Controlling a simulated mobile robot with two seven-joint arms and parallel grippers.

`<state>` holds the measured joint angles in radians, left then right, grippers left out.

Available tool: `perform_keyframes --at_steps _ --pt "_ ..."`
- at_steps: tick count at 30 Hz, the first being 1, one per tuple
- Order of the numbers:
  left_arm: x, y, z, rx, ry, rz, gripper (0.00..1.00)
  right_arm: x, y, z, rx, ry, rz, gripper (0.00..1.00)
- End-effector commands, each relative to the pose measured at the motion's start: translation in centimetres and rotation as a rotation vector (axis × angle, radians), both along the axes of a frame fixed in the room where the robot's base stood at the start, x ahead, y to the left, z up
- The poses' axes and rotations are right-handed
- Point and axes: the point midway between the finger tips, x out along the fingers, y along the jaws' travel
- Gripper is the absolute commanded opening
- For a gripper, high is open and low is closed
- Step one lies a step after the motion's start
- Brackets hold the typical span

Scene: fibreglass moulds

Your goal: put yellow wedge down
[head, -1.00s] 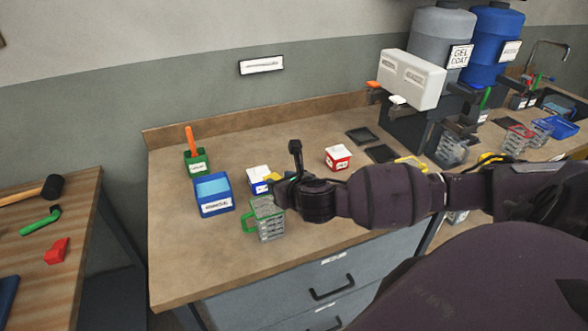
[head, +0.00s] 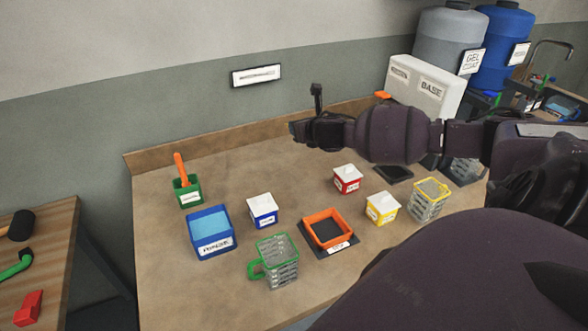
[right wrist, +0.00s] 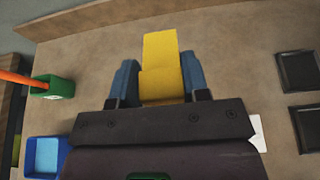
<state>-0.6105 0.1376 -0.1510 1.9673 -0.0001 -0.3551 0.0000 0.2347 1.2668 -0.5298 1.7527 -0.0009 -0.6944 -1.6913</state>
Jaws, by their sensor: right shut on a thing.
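The yellow wedge (right wrist: 161,68) shows in the right wrist view between the two blue-grey fingers of my right gripper (right wrist: 158,80), which is shut on it. Bare brown bench top (right wrist: 225,50) lies behind the wedge there; I cannot tell how high it is held. In the head view my right gripper (head: 298,130) is at the back of the bench, near the low back board. The wedge is hidden there. My left gripper is not in view.
Across the bench stand a green cup (head: 188,193), blue bin (head: 211,232), blue-and-white box (head: 262,210), red-and-white box (head: 347,179), yellow-and-white box (head: 382,208), orange tray (head: 327,244), and green (head: 279,260) and yellow (head: 428,200) mesh baskets. Bench top between cup and back board is clear.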

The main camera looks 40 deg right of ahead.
Motion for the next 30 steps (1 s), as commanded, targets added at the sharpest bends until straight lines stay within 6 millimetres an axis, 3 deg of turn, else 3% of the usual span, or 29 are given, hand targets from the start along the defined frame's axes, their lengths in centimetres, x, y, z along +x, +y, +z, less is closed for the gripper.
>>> perform_keyframes --at_steps 7,18,23,30 --pt "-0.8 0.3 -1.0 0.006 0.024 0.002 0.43 -0.1 0.1 -5.0 0.005 0.004 -0.002 0.19" --pt "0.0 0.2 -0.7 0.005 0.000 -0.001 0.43 -0.1 0.1 -13.0 0.004 0.003 -0.003 0.19" --pt "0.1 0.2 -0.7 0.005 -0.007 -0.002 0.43 -0.1 0.0 -15.1 0.002 0.002 -0.003 0.19" --pt "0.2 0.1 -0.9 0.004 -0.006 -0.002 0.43 -0.1 0.0 -16.5 0.001 0.003 -0.001 0.19"
